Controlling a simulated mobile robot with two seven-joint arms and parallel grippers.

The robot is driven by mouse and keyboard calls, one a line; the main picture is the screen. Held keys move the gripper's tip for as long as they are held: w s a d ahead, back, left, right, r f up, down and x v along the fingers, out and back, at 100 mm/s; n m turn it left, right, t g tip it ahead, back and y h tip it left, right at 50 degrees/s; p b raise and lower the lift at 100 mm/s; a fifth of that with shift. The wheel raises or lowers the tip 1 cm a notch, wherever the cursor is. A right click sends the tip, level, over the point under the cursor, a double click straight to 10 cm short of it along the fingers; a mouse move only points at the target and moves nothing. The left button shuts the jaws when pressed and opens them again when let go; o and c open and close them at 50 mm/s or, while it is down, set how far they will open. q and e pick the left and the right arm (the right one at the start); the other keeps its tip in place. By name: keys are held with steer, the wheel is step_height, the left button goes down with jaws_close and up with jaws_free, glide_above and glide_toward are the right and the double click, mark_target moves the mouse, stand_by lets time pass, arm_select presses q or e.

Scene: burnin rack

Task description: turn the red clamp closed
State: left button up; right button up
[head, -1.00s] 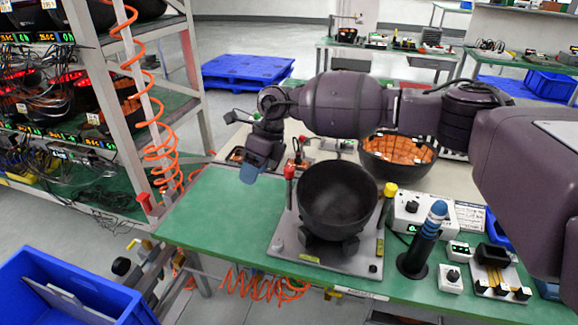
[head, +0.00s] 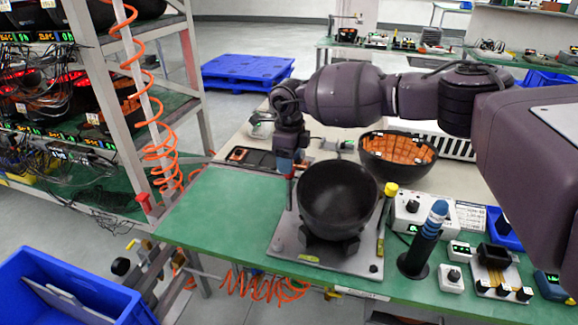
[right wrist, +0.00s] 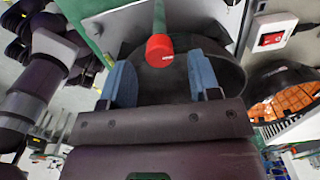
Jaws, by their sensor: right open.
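The black bowl (head: 337,195) sits in the fixture on the grey plate (head: 310,262), right of the clamp. My left gripper is not in view.
A yellow-capped post (head: 391,189) stands at the plate's right. A white control box (head: 410,214) and a blue-topped black post (head: 428,238) stand further right. A second bowl with orange lining (head: 398,158) is behind. The green table is clear at left.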

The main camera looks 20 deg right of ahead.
steer(key=shift+f, duration=1.1)
steer(key=shift+c, duration=0.3)
steer(key=c, duration=0.9)
steer(key=shift+r+m+p, duration=0.2)
steer(key=shift+m+p, duration=1)
steer(key=shift+m, duration=0.6)
steer(key=m+p, duration=0.1)
steer(key=m, duration=0.1)
steer(key=shift+m+p, duration=0.3)
steer(key=shift+p, duration=0.05)
steer(key=m+p, duration=0.1)
steer(key=m, duration=0.1)
steer(key=shift+m+p, duration=0.3)
steer(key=shift+m, duration=0.1)
steer(key=m+p, duration=0.2)
steer(key=m, duration=0.2)
steer(key=shift+f, duration=0.1)
arm_select(q)
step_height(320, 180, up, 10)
steer(key=p, duration=0.1)
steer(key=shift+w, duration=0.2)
arm_select(e)
steer(key=shift+m, duration=1.6)
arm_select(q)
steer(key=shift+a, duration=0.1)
arm_select(e)
steer(key=shift+f, duration=0.1)
